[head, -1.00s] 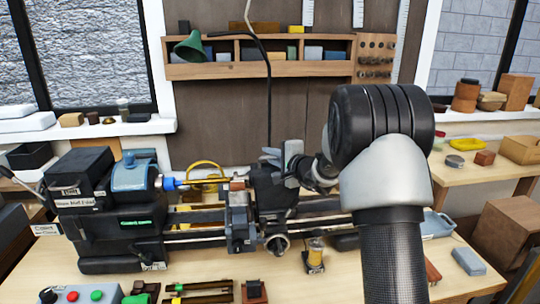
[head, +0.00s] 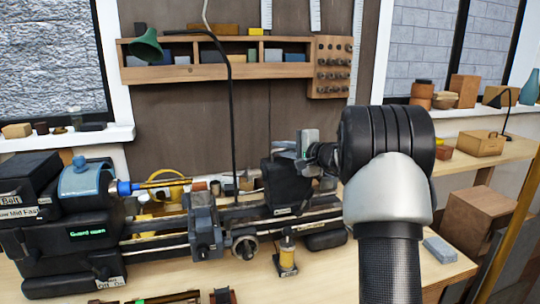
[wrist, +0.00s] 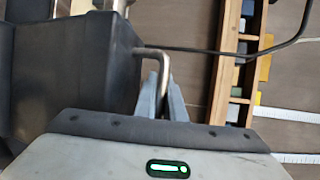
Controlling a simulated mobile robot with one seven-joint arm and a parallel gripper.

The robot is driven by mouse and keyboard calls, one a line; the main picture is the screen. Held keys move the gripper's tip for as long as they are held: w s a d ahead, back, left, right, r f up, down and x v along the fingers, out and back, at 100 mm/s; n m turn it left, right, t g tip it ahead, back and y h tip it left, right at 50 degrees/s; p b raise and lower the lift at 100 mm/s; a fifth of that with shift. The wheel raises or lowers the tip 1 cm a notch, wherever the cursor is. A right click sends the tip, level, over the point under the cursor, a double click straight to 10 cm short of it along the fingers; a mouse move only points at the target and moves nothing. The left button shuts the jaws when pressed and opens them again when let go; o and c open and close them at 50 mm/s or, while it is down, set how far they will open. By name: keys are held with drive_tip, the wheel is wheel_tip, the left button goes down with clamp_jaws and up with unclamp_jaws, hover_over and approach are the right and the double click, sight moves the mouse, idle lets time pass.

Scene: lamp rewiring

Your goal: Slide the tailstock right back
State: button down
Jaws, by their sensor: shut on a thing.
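The tailstock (head: 284,186) is a dark block on the lathe bed rails (head: 270,222), right of the tool carriage (head: 204,222) with a clear gap between them. My gripper (head: 306,152) is at the upper part of the tailstock. In the wrist view, my gripper (wrist: 165,98) is shut on a bent metal lever (wrist: 152,53) beside the dark tailstock body (wrist: 85,75). My arm hides part of the area right of the tailstock in the head view.
The blue and black headstock (head: 88,182) is at the left, its display reading "Guard open". A shelf (head: 205,72) is on the wall.

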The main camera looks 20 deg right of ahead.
drive_tip(key=shift+d, duration=0.25)
drive_tip(key=c, duration=1.8)
unclamp_jaws()
drive_tip(key=shift+d, duration=0.15)
drive_tip(key=shift+c, duration=0.2)
drive_tip(key=shift+s, duration=0.15)
drive_tip(key=b+v, duration=0.2)
drive_tip(key=v, duration=1.5)
